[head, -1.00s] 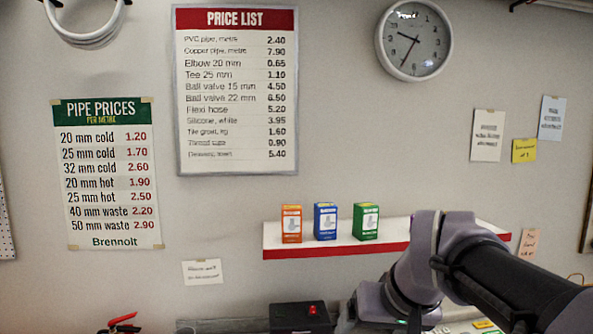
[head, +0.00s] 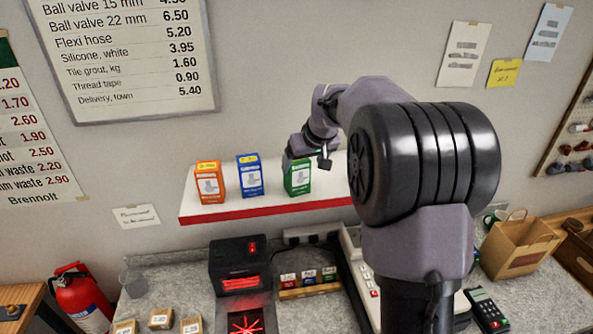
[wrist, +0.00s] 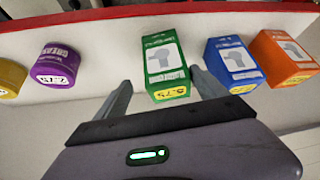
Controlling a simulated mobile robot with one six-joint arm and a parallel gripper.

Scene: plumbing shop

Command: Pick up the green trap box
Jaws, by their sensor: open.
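The green trap box (head: 298,178) stands upright on the white wall shelf, the rightmost of three boxes in the head view, partly covered by my gripper. In the wrist view the green box (wrist: 165,68) lies ahead of my open gripper (wrist: 160,90), between the lines of its two fingers. The right finger is close to the green box's side, near the gap to the blue box. I cannot tell whether the finger touches it. The left finger is apart from it.
A blue box (head: 250,176) and an orange box (head: 209,183) stand left of the green one on the red-edged shelf (head: 235,207). The wrist view also shows a purple tub (wrist: 55,65) and a yellow tub (wrist: 10,78). A counter with a card terminal (head: 487,310) lies below.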

